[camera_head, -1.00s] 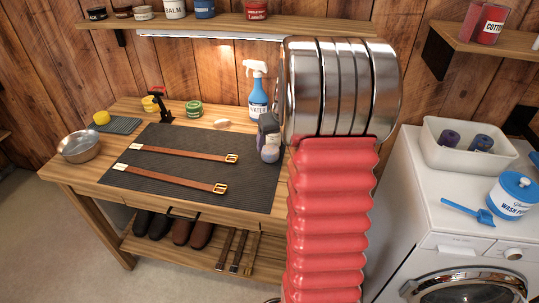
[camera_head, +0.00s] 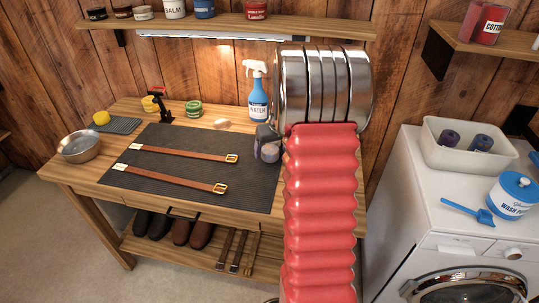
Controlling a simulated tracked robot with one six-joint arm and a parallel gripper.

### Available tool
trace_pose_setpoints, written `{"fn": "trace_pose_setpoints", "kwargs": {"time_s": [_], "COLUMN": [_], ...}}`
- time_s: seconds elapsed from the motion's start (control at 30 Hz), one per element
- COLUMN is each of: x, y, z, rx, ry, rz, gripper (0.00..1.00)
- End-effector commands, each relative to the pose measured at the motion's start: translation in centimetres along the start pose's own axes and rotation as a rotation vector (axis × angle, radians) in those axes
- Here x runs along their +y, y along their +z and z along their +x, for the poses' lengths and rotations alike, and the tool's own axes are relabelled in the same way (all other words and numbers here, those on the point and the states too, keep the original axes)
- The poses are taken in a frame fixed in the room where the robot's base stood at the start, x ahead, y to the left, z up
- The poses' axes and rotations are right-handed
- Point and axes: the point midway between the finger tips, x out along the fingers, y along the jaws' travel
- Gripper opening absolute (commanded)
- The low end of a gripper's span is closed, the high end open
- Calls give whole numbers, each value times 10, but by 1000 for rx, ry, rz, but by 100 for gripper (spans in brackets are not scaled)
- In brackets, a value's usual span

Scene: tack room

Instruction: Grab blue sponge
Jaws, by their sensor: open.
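No blue sponge can be made out in the head view. My red ribbed arm and its metal rings stand in front of the mat's right end and could hide it. A grey, rounded part at the arm's left edge looks like part of my gripper (camera_head: 267,143). It is over the right end of the dark mat (camera_head: 200,150), and its fingertips are mostly hidden.
Two brown straps (camera_head: 180,178) lie on the dark mat. A blue spray bottle (camera_head: 257,95) stands behind it, close to my arm. A metal bowl (camera_head: 80,147) stands at the left. A shelf (camera_head: 215,26) overhangs the bench. A washing machine (camera_head: 420,215) stands at the right.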

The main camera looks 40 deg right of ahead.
Motion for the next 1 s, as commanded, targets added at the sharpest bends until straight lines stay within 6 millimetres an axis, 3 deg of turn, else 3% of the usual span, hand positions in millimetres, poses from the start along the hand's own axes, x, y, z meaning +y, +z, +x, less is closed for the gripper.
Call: {"fn": "trace_pose_setpoints", "kwargs": {"time_s": [0.2, 0.77, 1.0], "x": [0, 0, 0], "y": [0, 0, 0], "z": [22, 23, 23], "rx": [-1, 0, 0], "ry": [0, 0, 0], "rz": [0, 0, 0], "gripper": [74, 74, 60]}}
